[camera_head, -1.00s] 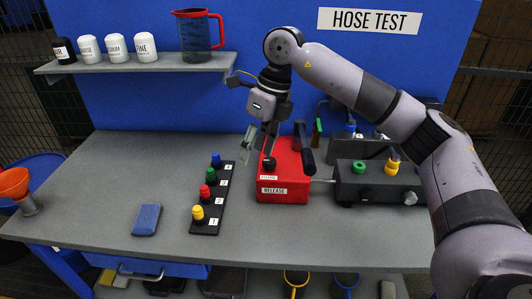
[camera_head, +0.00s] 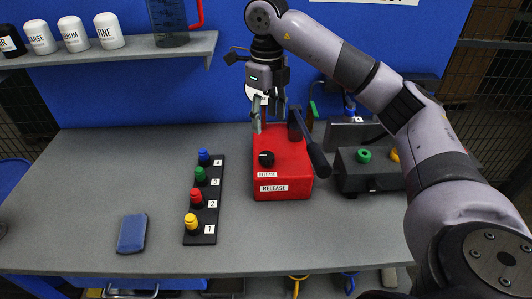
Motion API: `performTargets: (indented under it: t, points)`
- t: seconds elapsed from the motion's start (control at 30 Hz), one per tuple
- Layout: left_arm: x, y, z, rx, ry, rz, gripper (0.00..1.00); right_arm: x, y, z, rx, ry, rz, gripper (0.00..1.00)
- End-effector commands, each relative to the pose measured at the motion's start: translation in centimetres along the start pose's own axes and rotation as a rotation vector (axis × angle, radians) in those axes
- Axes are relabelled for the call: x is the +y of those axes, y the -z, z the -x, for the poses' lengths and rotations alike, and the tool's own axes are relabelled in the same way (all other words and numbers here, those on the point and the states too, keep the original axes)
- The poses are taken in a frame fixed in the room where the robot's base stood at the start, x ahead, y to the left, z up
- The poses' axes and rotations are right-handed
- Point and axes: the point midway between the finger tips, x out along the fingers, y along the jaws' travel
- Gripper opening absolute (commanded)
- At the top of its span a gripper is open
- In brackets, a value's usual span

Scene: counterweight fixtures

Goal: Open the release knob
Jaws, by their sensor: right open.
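The release knob (camera_head: 266,158) is a small black knob on top of the red box (camera_head: 283,178), whose front label reads RELEASE. A black lever handle (camera_head: 313,150) slants along the box's right side. My right gripper (camera_head: 268,118) hangs down above the back part of the red box, behind the knob in the head view. Its fingers are apart and nothing shows between them. It appears clear of the knob. My left gripper is not in view.
A black strip (camera_head: 203,228) with yellow, red, green and blue knobs numbered 1 to 4 lies left of the box. A dark box (camera_head: 350,178) with a green fitting stands right. A shelf (camera_head: 140,50) holds jars and a jug.

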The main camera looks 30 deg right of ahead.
Motion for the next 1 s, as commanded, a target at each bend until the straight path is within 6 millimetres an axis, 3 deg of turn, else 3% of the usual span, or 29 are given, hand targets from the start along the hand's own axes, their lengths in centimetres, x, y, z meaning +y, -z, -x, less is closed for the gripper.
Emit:
performTargets:
  t: [0.13,0.3,0.5,0.7,1.0]
  points:
    - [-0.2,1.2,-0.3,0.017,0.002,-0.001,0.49,0.1,0.1,-3.2,0.004,-0.003,0.002,0.54]
    - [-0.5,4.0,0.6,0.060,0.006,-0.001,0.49,0.0,0.1,-6.5,0.004,-0.002,0.001,0.54]
    - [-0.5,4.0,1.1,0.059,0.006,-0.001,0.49,0.0,0.0,-9.8,0.002,0.000,0.000,0.54]
    - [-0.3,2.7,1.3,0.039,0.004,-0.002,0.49,0.0,0.0,-11.2,-0.001,-0.001,0.001,0.54]
    - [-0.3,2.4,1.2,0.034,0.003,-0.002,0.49,0.0,0.0,-11.5,-0.001,0.000,0.001,0.54]
